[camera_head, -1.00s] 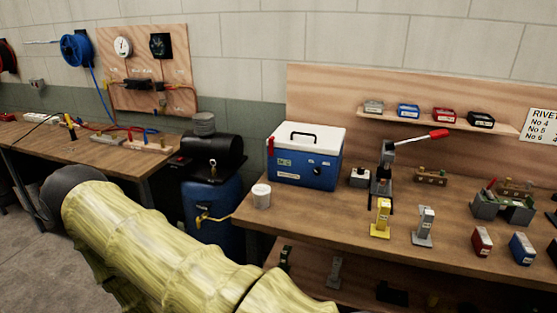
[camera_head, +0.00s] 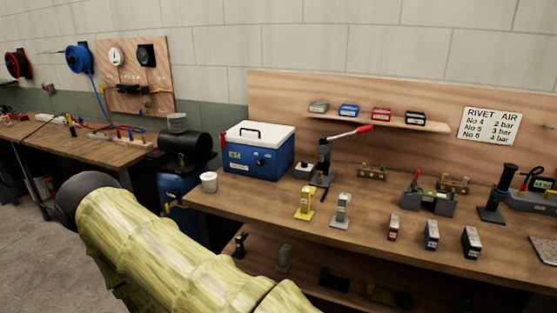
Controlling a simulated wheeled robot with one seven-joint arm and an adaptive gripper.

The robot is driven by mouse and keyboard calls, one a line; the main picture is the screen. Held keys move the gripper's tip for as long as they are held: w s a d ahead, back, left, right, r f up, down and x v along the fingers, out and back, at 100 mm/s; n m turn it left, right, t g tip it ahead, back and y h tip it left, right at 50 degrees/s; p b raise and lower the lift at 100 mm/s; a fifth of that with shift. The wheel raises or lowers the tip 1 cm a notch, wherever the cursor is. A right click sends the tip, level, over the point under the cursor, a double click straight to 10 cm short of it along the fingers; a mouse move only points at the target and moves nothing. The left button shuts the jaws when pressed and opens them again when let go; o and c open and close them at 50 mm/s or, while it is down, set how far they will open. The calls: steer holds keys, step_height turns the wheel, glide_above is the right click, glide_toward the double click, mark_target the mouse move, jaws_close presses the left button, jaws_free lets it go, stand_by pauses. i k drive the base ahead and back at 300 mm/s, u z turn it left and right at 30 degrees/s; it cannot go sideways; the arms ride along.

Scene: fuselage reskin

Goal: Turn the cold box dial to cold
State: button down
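The cold box (camera_head: 252,162) is a blue box with a white lid and a black handle. It stands at the left back of the right-hand workbench. A small dark dial (camera_head: 260,162) shows on its blue front face; its setting is too small to read. My arm, in a yellowish sleeve, crosses the lower left of the view, apart from the box. My gripper is not in view.
The workbench (camera_head: 300,214) also holds a white cup (camera_head: 209,182), a red-handled lever press (camera_head: 324,163), yellow and grey stands, and small boxes. A black tank (camera_head: 186,145) stands left of the cold box. A second bench (camera_head: 85,150) is at the left.

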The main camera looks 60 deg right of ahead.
mark_target(260, 162)
steer(key=k, duration=0.2)
steer(key=z, duration=1.7)
steer(key=i, duration=0.5)
steer(key=z, duration=2.15)
steer(key=k, duration=1)
steer(key=u, duration=1.8)
steer(key=i, duration=0.3)
steer(key=z, duration=0.05)
